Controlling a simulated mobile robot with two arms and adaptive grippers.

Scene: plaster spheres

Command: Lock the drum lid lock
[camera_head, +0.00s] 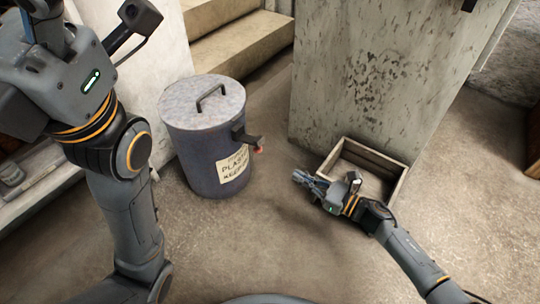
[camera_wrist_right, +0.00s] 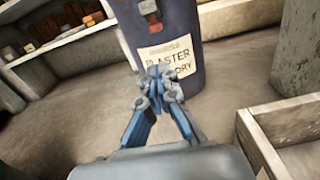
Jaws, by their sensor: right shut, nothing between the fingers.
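A dark blue-grey drum (camera_head: 200,150) stands upright on the floor, with a grey lid (camera_head: 202,100) on top that has a dark handle. The lid lock (camera_head: 246,138) is a dark latch with a red tip, sticking out from the drum's right side near the rim. In the right wrist view a reddish part of the lock (camera_wrist_right: 149,8) shows at the top edge, above the drum's label. My right gripper (camera_head: 299,176) is shut and empty, right of the drum, lower than the lock and apart from it. My left arm is raised at the left; its fingers are out of view.
An open wooden box (camera_head: 400,186) lies on the floor beside my right gripper, against a stained pale block (camera_head: 370,80). Steps (camera_head: 240,45) rise behind the drum. A low shelf stands at the left. The floor in front of the drum is clear.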

